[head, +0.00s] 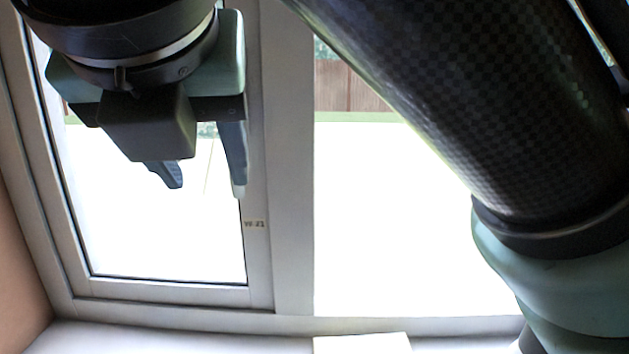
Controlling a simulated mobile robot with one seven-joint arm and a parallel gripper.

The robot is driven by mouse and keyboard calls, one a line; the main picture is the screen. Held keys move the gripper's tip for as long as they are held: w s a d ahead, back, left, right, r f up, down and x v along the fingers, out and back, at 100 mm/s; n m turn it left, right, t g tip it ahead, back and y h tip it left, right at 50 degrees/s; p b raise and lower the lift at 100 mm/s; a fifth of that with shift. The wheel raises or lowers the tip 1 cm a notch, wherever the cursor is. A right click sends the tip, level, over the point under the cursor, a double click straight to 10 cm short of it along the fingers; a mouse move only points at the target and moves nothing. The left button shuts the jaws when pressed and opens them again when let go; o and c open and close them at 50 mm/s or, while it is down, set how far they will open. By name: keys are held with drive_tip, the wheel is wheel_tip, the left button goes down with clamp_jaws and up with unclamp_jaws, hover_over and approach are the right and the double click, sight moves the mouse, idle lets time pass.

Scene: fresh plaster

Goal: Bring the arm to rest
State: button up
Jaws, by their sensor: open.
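My gripper (207,184) hangs at the upper left of the head view, with its fingers pointing down. The two dark fingers stand apart, and no object shows between them. It appears in front of a white-framed window (292,200); how far it is from the glass I cannot tell. My arm's dark checkered link crosses the upper right and hides part of the window.
A white sill (180,338) runs along the bottom below the window. A pale flat piece (362,344) lies at the bottom middle, cut off by the picture edge. A tan wall (15,270) is at the far left. A small label (254,224) is on the frame.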

drive_tip(key=w+a+r+m+t+y+b, duration=0.2)
drive_tip(key=a+r+m+t+y, duration=0.5)
drive_tip(key=m+y, duration=0.5)
drive_tip(key=s+d+m+t+h, duration=0.3)
drive_tip(key=d+m+t+h, duration=0.2)
drive_tip(key=m, duration=0.8)
drive_tip(key=s+d+m+t+h, duration=0.3)
drive_tip(key=d+m+t+h, duration=0.3)
drive_tip(key=d+m+h, duration=0.2)
drive_tip(key=d+m, duration=0.2)
drive_tip(key=m, duration=0.2)
drive_tip(key=shift+d+m+t+b, duration=0.3)
drive_tip(key=shift+m+b, duration=0.1)
drive_tip(key=shift+s, duration=0.1)
